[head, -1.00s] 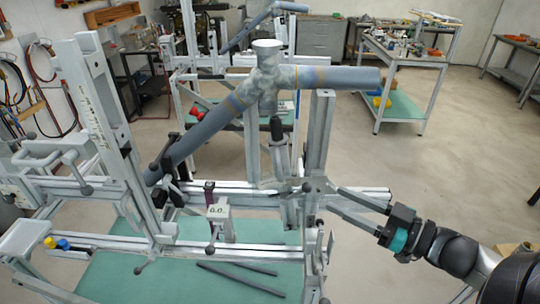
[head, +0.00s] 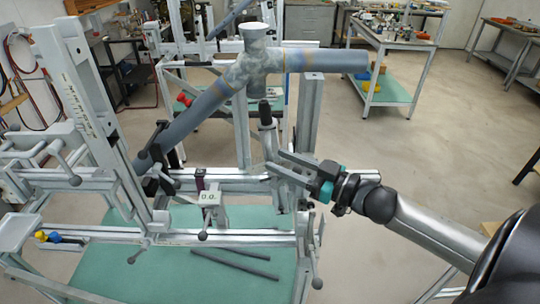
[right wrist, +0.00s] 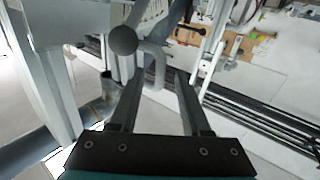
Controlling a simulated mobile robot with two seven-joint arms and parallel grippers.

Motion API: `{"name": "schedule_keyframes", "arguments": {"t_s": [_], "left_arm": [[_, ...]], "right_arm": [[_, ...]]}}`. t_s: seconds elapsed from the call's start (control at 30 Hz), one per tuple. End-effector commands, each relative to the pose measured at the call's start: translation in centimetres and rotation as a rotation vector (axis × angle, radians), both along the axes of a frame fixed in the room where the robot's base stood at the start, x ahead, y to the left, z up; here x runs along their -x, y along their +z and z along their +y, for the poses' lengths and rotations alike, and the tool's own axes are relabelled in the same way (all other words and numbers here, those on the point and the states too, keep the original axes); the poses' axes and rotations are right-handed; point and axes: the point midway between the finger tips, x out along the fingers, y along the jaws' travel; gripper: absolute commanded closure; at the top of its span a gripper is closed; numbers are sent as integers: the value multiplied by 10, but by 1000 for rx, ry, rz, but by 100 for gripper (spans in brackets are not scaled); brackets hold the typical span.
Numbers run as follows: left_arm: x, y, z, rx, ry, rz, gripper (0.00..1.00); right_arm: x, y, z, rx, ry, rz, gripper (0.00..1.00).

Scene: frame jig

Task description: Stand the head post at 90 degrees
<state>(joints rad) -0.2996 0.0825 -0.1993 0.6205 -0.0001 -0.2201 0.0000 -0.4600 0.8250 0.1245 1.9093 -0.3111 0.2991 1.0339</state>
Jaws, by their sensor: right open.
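A tall pale post (head: 82,110) with a scale on its face leans to the left in the head view. I cannot tell for sure whether it is the head post. A shorter post with a black tip (head: 266,115) stands nearly upright under the grey tube joint (head: 255,68). My right gripper (head: 274,162) is open beside the shorter post's lower part. In the right wrist view, a ball-ended lever (right wrist: 123,40) and a bent grey handle (right wrist: 154,66) show near its fingertips. My left gripper is out of view.
A thick upright column (head: 310,115) stands just behind my right gripper. A long grey tube (head: 325,59) crosses above it. Two dark rods (head: 235,264) lie on the green lower shelf (head: 140,270).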

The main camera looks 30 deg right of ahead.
Motion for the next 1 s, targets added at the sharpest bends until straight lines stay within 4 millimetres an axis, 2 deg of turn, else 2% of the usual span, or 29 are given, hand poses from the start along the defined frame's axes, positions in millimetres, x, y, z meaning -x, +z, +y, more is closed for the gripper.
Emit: {"name": "schedule_keyframes", "arguments": {"t_s": [0.3, 0.77, 1.0], "left_arm": [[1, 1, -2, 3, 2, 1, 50], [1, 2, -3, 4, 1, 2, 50], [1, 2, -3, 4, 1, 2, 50]], "right_arm": [[-27, 1, 12, 0, 0, -1, 53], [-34, 0, 16, 0, 0, 0, 53], [-33, 0, 15, 0, 0, 0, 78]]}}
